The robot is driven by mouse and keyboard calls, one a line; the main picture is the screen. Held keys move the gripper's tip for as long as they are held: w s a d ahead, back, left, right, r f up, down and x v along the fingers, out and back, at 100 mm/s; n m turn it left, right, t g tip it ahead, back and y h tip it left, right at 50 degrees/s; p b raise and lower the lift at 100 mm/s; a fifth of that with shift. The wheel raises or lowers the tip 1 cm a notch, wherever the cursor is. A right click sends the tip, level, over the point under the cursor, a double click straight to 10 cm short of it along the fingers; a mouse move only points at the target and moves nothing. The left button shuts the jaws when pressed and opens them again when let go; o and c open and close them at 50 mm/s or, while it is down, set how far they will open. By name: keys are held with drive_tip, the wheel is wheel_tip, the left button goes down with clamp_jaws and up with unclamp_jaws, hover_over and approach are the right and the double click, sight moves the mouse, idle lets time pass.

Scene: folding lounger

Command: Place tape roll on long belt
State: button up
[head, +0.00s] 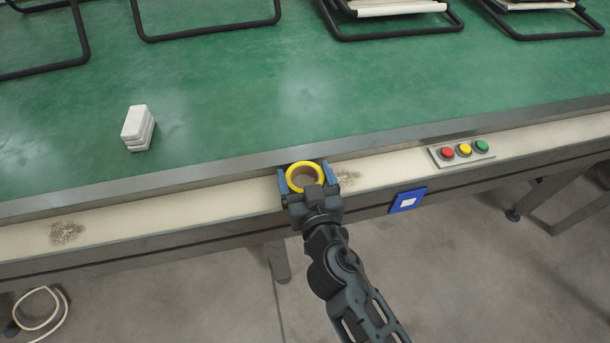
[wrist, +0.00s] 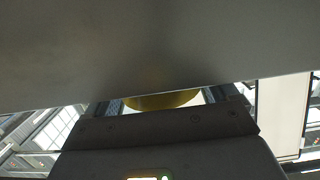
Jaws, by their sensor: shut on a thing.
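A yellow tape roll (head: 305,165) with a brown inner ring is between the fingers of my gripper (head: 307,176). My gripper is shut on it, with one finger on each side, at the near edge of the long belt. In the wrist view the tape roll (wrist: 163,100) shows only as a yellow curve; a large grey surface hides the rest. The long green belt (head: 230,90) runs across the head view behind the roll. In the head view the roll overlaps the cream side ledge and the metal rail; its exact height cannot be told.
A stack of white blocks (head: 138,128) stands on the belt at left. Several black folding frames (head: 205,35) lie along the back. A button panel (head: 462,152) is on the ledge at right. The belt between the blocks and the rail is clear.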

drive_tip(key=o, duration=0.6)
drive_tip(key=shift+f, duration=0.15)
drive_tip(key=shift+o, duration=1)
drive_tip(key=shift+p, duration=0.4)
drive_tip(key=b+v, duration=0.1)
drive_tip(key=v, duration=0.6)
drive_tip(key=shift+s+r+b, duration=0.35)
drive_tip(key=shift+r, duration=0.1)
drive_tip(key=shift+a, duration=0.1)
